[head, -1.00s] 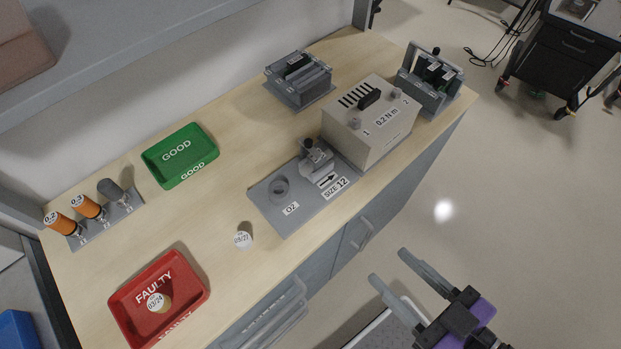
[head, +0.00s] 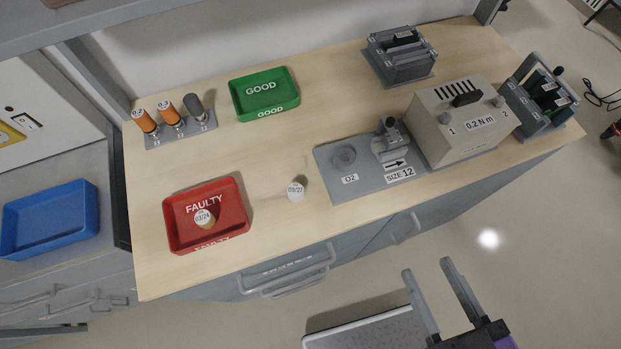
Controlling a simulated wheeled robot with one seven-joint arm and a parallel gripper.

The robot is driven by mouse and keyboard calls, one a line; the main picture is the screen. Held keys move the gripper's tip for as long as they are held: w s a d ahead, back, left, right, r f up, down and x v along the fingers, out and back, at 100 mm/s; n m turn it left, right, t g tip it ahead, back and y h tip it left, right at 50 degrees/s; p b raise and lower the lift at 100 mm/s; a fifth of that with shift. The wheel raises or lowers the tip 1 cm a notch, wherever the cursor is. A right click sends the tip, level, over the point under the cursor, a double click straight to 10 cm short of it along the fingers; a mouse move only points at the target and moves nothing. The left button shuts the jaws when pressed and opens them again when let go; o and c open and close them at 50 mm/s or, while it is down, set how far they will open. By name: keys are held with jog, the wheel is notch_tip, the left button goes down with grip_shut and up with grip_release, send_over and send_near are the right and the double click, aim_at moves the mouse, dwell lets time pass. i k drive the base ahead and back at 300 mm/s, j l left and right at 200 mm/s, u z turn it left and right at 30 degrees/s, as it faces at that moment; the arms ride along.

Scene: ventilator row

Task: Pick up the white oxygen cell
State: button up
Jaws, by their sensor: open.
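The white oxygen cell (head: 296,190) stands upright on the wooden bench, between the red tray and the grey O2 plate. Its top label reads what looks like 09/27. My gripper (head: 424,268) is at the lower right, in front of the bench and over the floor. Its two grey fingers are apart with nothing between them. It is well away from the cell, to the right and nearer to me. Another cell (head: 204,219), tan with a white label reading 03/24, lies in the red FAULTY tray (head: 240,187).
A green GOOD tray (head: 265,94) and a rack of orange and grey-handled tools (head: 181,134) stand at the back. The O2 plate (head: 330,165) and a beige 0.2 N m box (head: 462,128) are to the right. Bench around the cell is clear.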

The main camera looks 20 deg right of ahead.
aim_at(295, 191)
jog(key=k+j, duration=0.1)
jog(key=j, duration=0.95)
jog(key=k+j, duration=0.1)
jog(key=j, duration=0.9)
jog(key=k+j, duration=0.1)
jog(key=j, duration=0.95)
